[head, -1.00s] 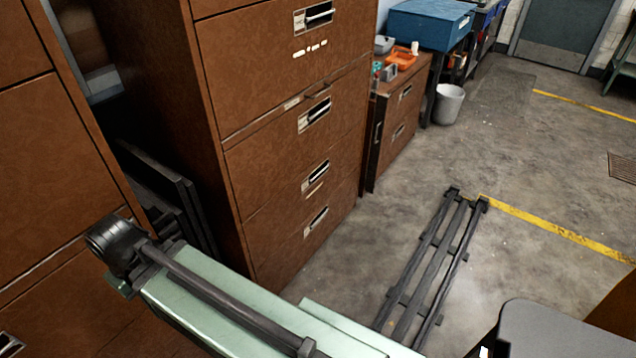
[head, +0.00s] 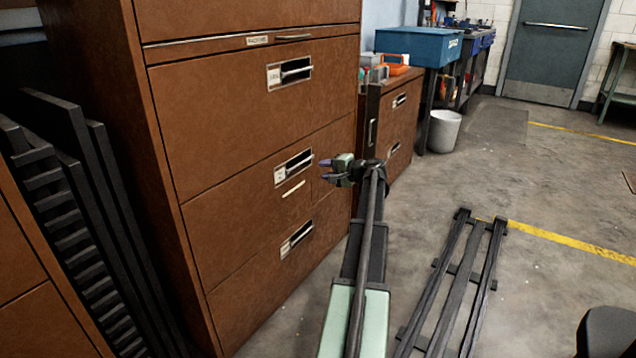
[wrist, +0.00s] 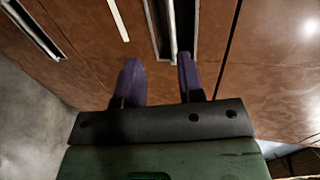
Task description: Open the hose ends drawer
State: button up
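A tall brown cabinet (head: 225,140) has wide drawers with recessed metal handles and small label cards. The labels are too small to read, so I cannot tell which drawer is the hose ends one. My gripper (head: 325,170) is in front of the cabinet, just right of the middle handle (head: 294,167), which has a pale strip below it. In the wrist view my gripper (wrist: 158,62) has its two purple fingers apart with nothing between them. They point at a handle recess (wrist: 171,30), apparently short of it. The visible drawers look closed.
A lower handle (head: 297,239) is below. A smaller cabinet (head: 402,110) with orange items on top, a blue box (head: 417,47) and a grey bin (head: 444,131) stand behind right. A dark rail frame (head: 455,285) lies on the floor at right. Dark racks (head: 75,200) stand at left.

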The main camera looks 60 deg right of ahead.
aim_at(301, 164)
jog(key=x, duration=0.3)
jog(key=r+b+x, duration=0.1)
jog(key=x, duration=0.3)
jog(key=b+x, duration=0.1)
jog(key=x, duration=0.3)
jog(key=shift+w+a+r, duration=0.1)
jog(key=shift+a+r, duration=0.15)
grip_shut()
